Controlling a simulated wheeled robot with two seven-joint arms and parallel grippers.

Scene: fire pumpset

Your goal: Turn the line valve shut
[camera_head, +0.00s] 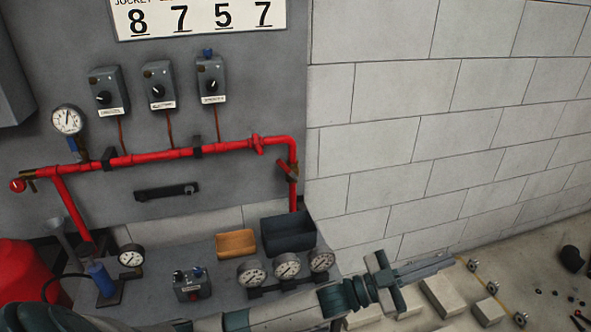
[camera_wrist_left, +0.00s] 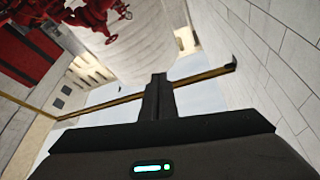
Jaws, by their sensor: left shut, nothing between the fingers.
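A red pipe (camera_head: 165,155) runs along the grey panel and turns down at its right end. A red fitting (camera_head: 257,145) sits on the pipe just before the bend. My left gripper (camera_head: 448,263) reaches past the bench to the right, well apart from the pipe. Its fingers are together and empty, also in the left wrist view (camera_wrist_left: 157,82). My right gripper is not in view.
The bench (camera_head: 215,275) carries several gauges, a dark bin (camera_head: 288,235), a tan block (camera_head: 236,244) and a small switch box (camera_head: 192,286). A block wall (camera_head: 440,140) stands to the right. The left wrist view shows red valve wheels (camera_wrist_left: 118,38) and a yellow rail (camera_wrist_left: 200,76).

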